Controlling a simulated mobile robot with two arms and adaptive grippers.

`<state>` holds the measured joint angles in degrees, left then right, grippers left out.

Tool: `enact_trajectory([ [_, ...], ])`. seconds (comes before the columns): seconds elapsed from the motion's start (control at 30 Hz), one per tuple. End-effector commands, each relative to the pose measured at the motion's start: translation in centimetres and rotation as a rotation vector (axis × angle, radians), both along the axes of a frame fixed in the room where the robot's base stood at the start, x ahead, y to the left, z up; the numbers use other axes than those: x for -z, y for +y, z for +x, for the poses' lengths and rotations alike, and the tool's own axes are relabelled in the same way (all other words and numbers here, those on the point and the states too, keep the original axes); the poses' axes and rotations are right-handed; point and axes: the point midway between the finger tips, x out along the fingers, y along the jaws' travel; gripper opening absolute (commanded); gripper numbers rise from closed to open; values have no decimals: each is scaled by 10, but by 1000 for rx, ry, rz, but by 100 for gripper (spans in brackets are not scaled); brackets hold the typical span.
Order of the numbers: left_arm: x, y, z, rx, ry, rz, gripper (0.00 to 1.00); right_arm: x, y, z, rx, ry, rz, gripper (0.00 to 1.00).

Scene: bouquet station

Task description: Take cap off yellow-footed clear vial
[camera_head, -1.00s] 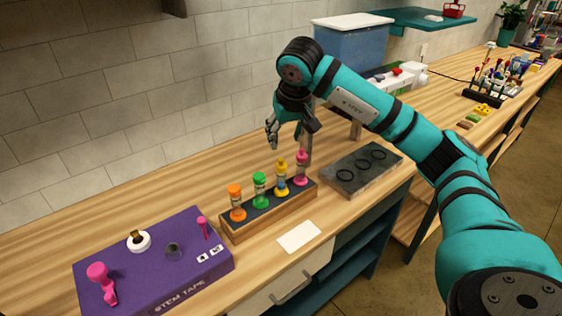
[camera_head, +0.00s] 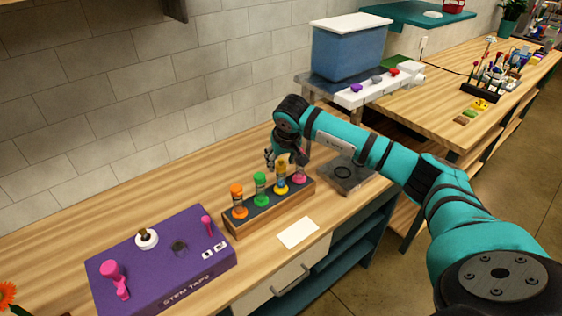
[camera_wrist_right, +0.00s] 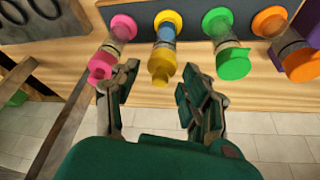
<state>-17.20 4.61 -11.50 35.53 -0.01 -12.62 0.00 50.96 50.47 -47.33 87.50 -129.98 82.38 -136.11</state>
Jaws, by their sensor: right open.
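The yellow-footed clear vial (camera_wrist_right: 166,47) stands in the wooden rack, with its yellow cap (camera_wrist_right: 161,67) on top; it also shows in the head view (camera_head: 281,178). My right gripper (camera_wrist_right: 157,82) is open, with one finger on each side of the yellow cap's line in the wrist view and the cap a little ahead of the fingertips. In the head view the right gripper (camera_head: 270,158) is above and behind the rack, near the yellow and pink vials. It is not visibly touching the cap. My left gripper is not in view.
The wooden rack (camera_head: 262,214) also holds pink (camera_head: 299,174), green (camera_head: 260,185) and orange (camera_head: 238,197) vials. The pink and green caps flank the yellow one closely. A purple stem tape box (camera_head: 165,268) and a white card (camera_head: 298,233) are nearby.

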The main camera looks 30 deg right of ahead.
Motion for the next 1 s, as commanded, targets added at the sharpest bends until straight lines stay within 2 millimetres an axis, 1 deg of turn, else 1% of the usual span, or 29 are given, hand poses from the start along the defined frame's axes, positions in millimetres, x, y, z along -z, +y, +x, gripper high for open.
enact_trajectory([
  [0.13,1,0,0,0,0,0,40,0,0,0,0,0,0,45],
  [0.3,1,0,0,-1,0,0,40,0,0,0,0,0,0,23],
  [0.33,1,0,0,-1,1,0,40,0,0,0,0,0,0,20],
  [0.77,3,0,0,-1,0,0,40,-2,0,0,0,-1,0,20],
  [0.87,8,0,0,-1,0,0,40,-7,0,0,0,-2,-1,20],
  [1.0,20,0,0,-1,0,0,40,-21,0,1,0,-5,-1,20],
])
